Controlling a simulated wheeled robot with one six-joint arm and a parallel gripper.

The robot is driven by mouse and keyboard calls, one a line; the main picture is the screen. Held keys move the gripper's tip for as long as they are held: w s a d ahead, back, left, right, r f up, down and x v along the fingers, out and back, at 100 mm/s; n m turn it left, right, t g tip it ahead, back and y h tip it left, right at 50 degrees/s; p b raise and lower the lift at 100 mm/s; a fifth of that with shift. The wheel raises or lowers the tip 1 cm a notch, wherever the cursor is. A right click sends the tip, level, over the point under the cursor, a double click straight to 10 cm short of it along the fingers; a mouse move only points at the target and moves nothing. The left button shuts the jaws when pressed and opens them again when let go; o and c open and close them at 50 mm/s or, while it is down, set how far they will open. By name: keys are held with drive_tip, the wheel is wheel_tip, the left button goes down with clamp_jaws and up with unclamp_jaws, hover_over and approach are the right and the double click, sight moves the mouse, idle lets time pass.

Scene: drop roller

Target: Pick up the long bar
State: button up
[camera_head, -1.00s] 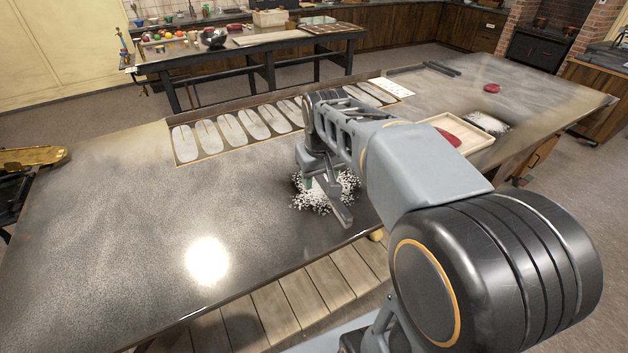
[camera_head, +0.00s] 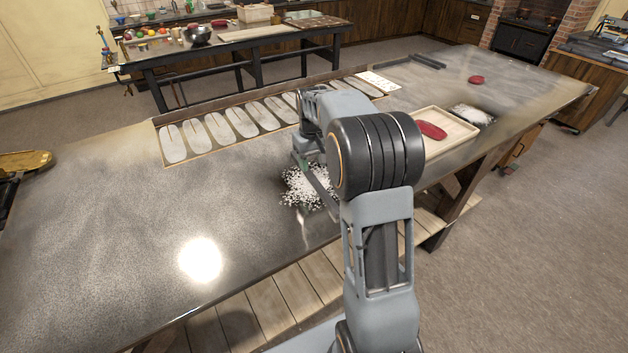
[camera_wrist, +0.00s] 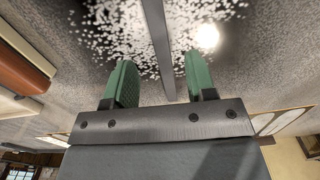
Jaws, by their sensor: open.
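A long grey bar (camera_head: 321,186) lies across a speckled white patch (camera_head: 298,190) on the dark worktable (camera_head: 120,230). In the wrist view the long bar (camera_wrist: 158,40) runs from the top edge down between the two green finger pads. My gripper (camera_wrist: 160,80) is open, with one finger on each side of the bar and a visible gap on both sides. In the head view my gripper (camera_head: 302,164) is low over the patch. My arm hides part of the bar's near end there, and I cannot tell how high the fingers are above the table.
A row of pale oval shapes (camera_head: 218,130) lines the table's back edge. To the right are a wooden tray (camera_head: 463,126) with a red lump (camera_head: 431,131), another red piece (camera_head: 477,79), and dark rods (camera_head: 428,61). The table's left part is clear.

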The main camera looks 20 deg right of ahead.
sight(313, 178)
drive_tip(key=shift+s+f+p, duration=0.15)
drive_tip(key=shift+f+p, duration=0.2)
drive_tip(key=shift+f, duration=2.6)
drive_tip(key=shift+c, duration=0.2)
clamp_jaws()
drive_tip(key=shift+r, duration=0.15)
